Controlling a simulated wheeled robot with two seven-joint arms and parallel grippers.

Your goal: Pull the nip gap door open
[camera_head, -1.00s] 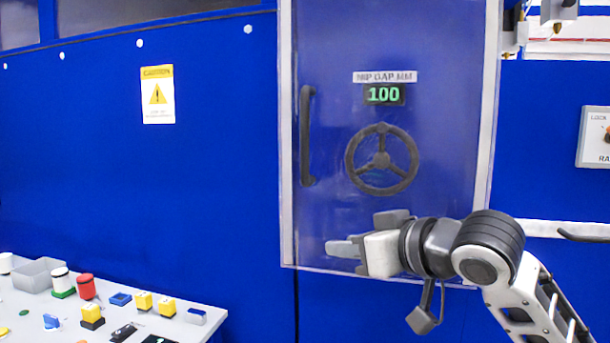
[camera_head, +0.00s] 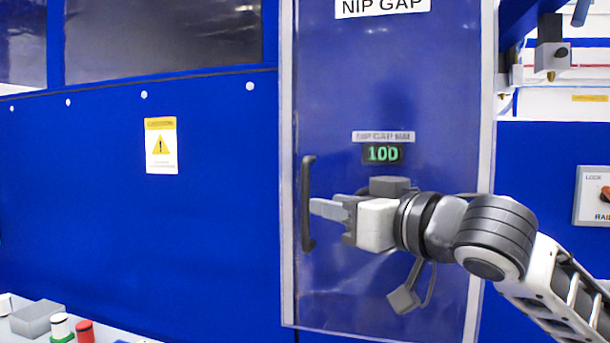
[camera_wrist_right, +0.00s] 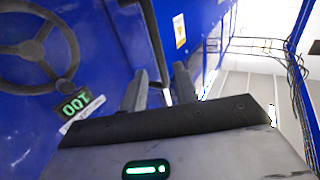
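The nip gap door (camera_head: 440,90) is a translucent panel in a pale frame and looks closed. Its dark vertical handle (camera_head: 307,235) is on the door's left side. My right gripper (camera_head: 328,209) is level with the handle's middle, fingers pointing left, tips overlapping the handle in the head view. In the right wrist view my right gripper (camera_wrist_right: 160,88) has its two fingers apart with a gap between them. I cannot tell whether the handle lies between them. The handwheel is hidden behind the gripper in the head view but shows in the wrist view (camera_wrist_right: 40,48). My left gripper is out of view.
A green display (camera_head: 382,153) reads 100 above my gripper. A warning sign (camera_head: 160,146) is on the blue wall to the left. A lock switch panel (camera_head: 592,196) is at the right. A table corner with a grey bin (camera_head: 36,318) is at lower left.

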